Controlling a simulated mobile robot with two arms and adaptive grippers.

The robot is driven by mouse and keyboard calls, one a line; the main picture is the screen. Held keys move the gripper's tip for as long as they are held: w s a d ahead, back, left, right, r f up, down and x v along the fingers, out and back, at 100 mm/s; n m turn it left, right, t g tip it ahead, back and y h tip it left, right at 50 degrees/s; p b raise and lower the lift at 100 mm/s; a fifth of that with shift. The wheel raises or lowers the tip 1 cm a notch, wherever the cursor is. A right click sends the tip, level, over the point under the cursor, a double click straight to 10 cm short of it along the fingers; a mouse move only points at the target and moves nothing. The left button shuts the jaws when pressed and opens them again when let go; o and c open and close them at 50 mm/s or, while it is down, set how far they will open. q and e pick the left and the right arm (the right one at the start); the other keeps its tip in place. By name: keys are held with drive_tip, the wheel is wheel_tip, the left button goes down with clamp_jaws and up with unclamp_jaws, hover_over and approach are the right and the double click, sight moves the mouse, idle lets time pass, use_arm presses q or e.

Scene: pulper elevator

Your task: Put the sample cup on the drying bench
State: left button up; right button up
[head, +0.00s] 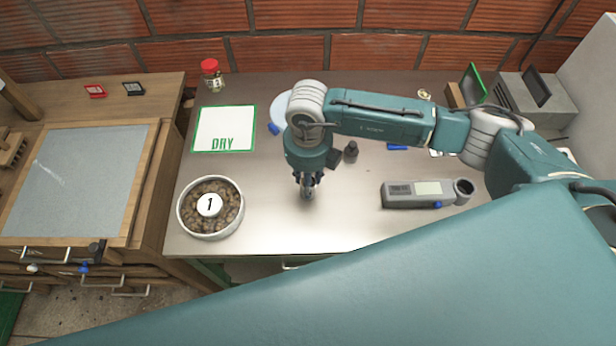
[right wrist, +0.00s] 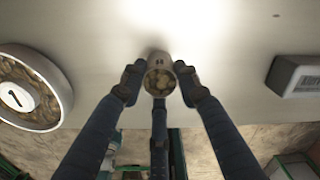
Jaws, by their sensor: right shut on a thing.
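My right gripper (head: 307,190) points down over the middle of the steel bench (head: 270,225). In the right wrist view its fingers are shut on the sample cup (right wrist: 160,82), a small pale round cup with beans inside. In the head view the fingers largely hide the cup. I cannot tell whether the cup touches the steel. A white mat with a green border, marked DRY (head: 224,127), lies to the left at the back of the bench. My left gripper is not in view.
A bowl of beans marked 1 (head: 226,228) stands left of the gripper. A grey meter (head: 418,194) lies to its right. A red-lidded jar (head: 212,76) stands at the back left. A wooden table with a grey panel (head: 75,185) stands further left.

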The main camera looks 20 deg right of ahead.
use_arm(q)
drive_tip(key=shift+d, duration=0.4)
use_arm(e)
drive_tip(key=shift+f, duration=0.1)
drive_tip(key=shift+f, duration=0.15)
drive_tip(key=o, duration=1.2)
drive_tip(key=shift+c, duration=0.2)
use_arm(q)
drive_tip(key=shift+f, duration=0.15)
use_arm(e)
drive_tip(key=shift+r, duration=0.2)
drive_tip(key=shift+w+r, duration=0.1)
drive_tip(key=shift+r, duration=0.1)
use_arm(q)
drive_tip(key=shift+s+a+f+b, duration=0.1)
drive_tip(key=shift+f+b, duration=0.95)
drive_tip(key=shift+b, duration=0.1)
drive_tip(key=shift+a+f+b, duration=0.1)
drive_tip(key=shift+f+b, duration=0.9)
drive_tip(key=shift+b, duration=0.15)
use_arm(e)
wheel_tip(320, 180, up, 12)
drive_tip(key=shift+f, duration=0.2)
